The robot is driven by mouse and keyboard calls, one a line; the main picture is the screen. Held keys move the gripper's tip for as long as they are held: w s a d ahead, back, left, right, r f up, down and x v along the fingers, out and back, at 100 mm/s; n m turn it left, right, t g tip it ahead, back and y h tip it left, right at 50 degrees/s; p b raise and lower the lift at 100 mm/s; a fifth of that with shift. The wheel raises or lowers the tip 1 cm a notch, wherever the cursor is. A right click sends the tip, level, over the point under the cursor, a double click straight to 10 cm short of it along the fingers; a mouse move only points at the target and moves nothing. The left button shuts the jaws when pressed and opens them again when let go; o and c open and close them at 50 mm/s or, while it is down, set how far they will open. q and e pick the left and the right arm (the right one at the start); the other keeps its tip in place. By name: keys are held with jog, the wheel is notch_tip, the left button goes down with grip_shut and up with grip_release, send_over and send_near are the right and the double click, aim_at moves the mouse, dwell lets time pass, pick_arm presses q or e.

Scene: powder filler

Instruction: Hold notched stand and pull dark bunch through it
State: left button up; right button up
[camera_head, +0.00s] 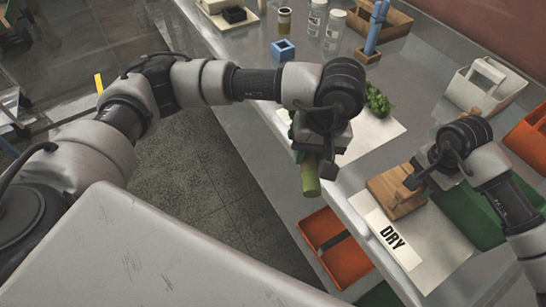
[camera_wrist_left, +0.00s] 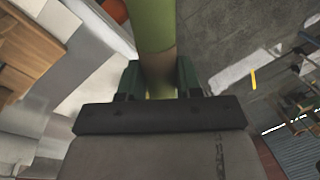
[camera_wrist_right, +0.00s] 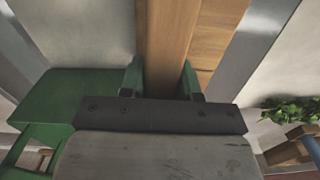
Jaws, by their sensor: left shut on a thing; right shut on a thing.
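A wooden stand (camera_head: 385,188) rests at the head of a white mat at the right of the head view. My right gripper (camera_head: 412,184) is shut on its upright wooden part, which also shows between the fingers in the right wrist view (camera_wrist_right: 166,40). My left gripper (camera_head: 317,158) is shut on a green stalk-like piece (camera_head: 310,182), held over the counter's front edge. In the left wrist view this piece (camera_wrist_left: 150,25) runs up from between the fingers, with a brownish band near them. The stand's notch cannot be made out. A leafy green bunch (camera_head: 378,100) lies on a white board behind my left gripper.
The mat's label reads DRY (camera_head: 394,240). A green bin (camera_head: 478,213) stands right of the stand, with a white caddy (camera_head: 486,88) behind. An orange bin (camera_head: 338,250) sits below the counter edge. A blue block (camera_head: 283,50) and jars (camera_head: 334,24) stand farther back.

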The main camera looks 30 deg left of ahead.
pick_arm(q)
jog(key=w+d+r+n+g+h, duration=0.1)
jog(key=w+d+r+n+h, duration=0.5)
jog(key=d+r+n, duration=0.7)
jog(key=w+d+r+n+g+h, duration=0.2)
jog(key=w+d+r+n+h, duration=0.5)
jog(key=r+n, duration=0.5)
jog(key=w+d+f+n+t, duration=0.2)
jog(key=w+f+n+t, duration=0.4)
jog(key=f+n+t, duration=0.2)
jog(key=w+d+f+n+t, duration=0.2)
jog(key=w+f+n+t, duration=0.4)
jog(key=f+n+t, duration=0.2)
jog(key=shift+w+f+t, duration=0.4)
jog(key=shift+f+t, duration=0.45)
jog(key=shift+t, duration=0.05)
jog(key=shift+a, duration=0.15)
notch_tip(320, 180, down, 7)
jog(key=shift+f, duration=0.1)
